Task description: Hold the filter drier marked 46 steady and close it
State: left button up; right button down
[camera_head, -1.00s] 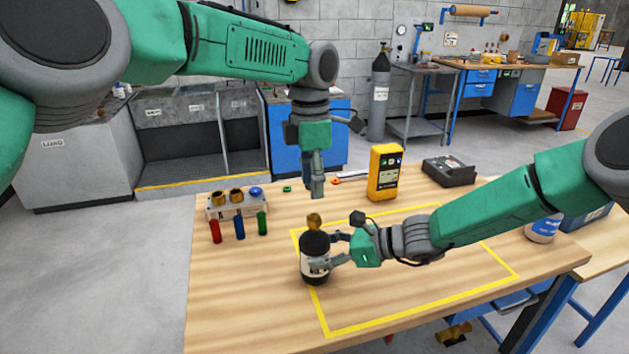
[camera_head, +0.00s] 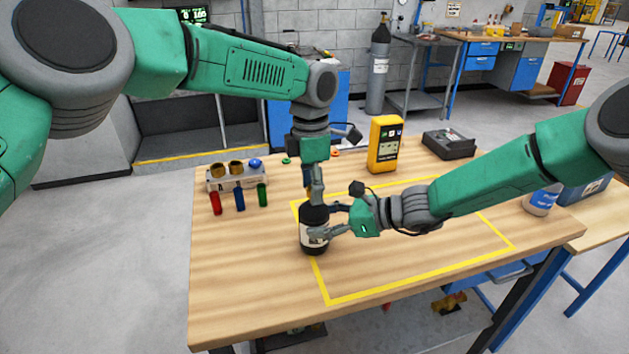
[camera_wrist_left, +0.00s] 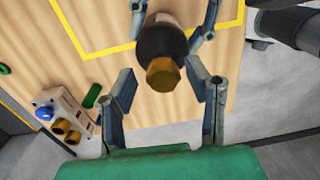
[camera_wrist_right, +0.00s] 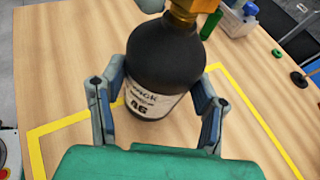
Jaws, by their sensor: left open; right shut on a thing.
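The filter drier (camera_head: 313,241) is a dark bottle with a white label, which reads 46 in the right wrist view (camera_wrist_right: 158,70). It stands upright at the left edge of the yellow outline. A brass cap (camera_wrist_left: 163,74) sits on its top. My right gripper (camera_head: 322,234) is shut around the bottle's body from the right. My left gripper (camera_head: 317,200) points straight down over the bottle's top. It is open, with its fingers (camera_wrist_left: 162,82) on either side of the brass cap; I cannot tell whether they touch it. The cap is mostly hidden in the head view.
A rack (camera_head: 236,178) with two brass caps and a blue one stands at the left, with red, blue and green cylinders before it. A yellow meter (camera_head: 384,144) and a black case (camera_head: 448,144) stand at the back. The table (camera_head: 250,285) is clear in front.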

pick_arm(q)
jog(key=shift+d, duration=0.15)
grip_shut()
jog(key=shift+d, duration=0.25)
jog(key=m, duration=0.5)
jog(key=shift+w+a+r+m, duration=0.1)
jog(key=shift+w+a+m, duration=0.15)
jog(key=shift+m, duration=0.15)
jog(key=m, duration=0.6)
jog(key=shift+w, duration=0.15)
jog(key=m, duration=0.4)
jog(key=shift+d, duration=0.1)
jog(key=m, duration=0.4)
jog(key=shift+w+d, duration=0.1)
jog(key=shift+d, duration=0.1)
jog(key=m, duration=0.6)
jog(key=shift+d+m, duration=0.1)
jog(key=shift+m, duration=0.2)
jog(key=m, duration=0.6)
jog(key=shift+m, duration=0.3)
jog(key=m, duration=0.6)
jog(key=shift+s+d+m, duration=0.15)
jog(key=shift+s+m, duration=0.15)
jog(key=m, duration=0.6)
jog(key=shift+s+m, duration=0.2)
jog(key=shift+m, duration=0.2)
jog(key=m, duration=0.5)
jog(key=shift+s+m, duration=0.1)
jog(key=shift+m, duration=0.3)
grip_release()
